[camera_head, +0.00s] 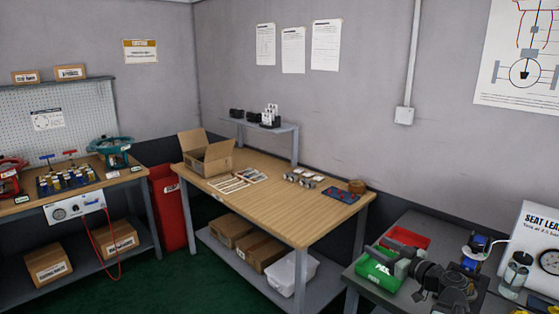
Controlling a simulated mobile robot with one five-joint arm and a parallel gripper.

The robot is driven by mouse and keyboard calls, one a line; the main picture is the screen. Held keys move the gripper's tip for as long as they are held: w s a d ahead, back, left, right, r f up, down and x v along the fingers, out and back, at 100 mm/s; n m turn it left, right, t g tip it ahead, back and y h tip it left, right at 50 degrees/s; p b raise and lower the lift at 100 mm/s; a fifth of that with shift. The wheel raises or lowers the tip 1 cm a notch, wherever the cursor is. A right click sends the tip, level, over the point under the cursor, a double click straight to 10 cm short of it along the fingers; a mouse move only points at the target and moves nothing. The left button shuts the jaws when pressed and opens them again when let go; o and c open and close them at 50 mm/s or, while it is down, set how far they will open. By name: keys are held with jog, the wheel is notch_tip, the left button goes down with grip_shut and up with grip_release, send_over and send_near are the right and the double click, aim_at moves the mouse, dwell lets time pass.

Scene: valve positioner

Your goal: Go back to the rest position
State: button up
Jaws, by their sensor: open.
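My gripper (392,259) is at the lower right, at the end of my dark arm. Its grey jaws are open and point left, over the grey bench (350,272). They appear empty. In the picture they lie between a green bin (378,272) and a red bin (408,237), partly covering both. I cannot tell their height above the bins.
Right of my arm stand a blue and black device (475,250), a clear cylinder (515,274) and a white gauge panel (535,250). A wooden table (275,205) with an open carton (206,154) stands mid-picture. Green floor (200,285) is free at the left.

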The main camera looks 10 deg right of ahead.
jog(key=w+a+f+n+g+y+p, duration=0.1)
jog(key=a+f+n+g+y+p, duration=0.25)
jog(key=a, duration=1.25)
jog(key=w+a+f+n+g+b, duration=0.15)
jog(key=a+f+g, duration=0.4)
jog(key=a, duration=1.15)
jog(key=s+a+f+m+g+h+p, duration=0.1)
jog(key=s+a+f+g+h+p, duration=0.1)
jog(key=s+a+f+g+h, duration=0.4)
jog(key=s+d+m+h, duration=0.1)
jog(key=s+d+m, duration=0.1)
jog(key=d+m, duration=0.2)
jog(key=s+d+f+m+h, duration=0.1)
jog(key=s+d+m, duration=0.2)
jog(key=d, duration=0.3)
jog(key=shift+m+g, duration=0.3)
jog(key=shift+m, duration=0.2)
jog(key=shift+s+d, duration=0.1)
jog(key=shift+d, duration=0.05)
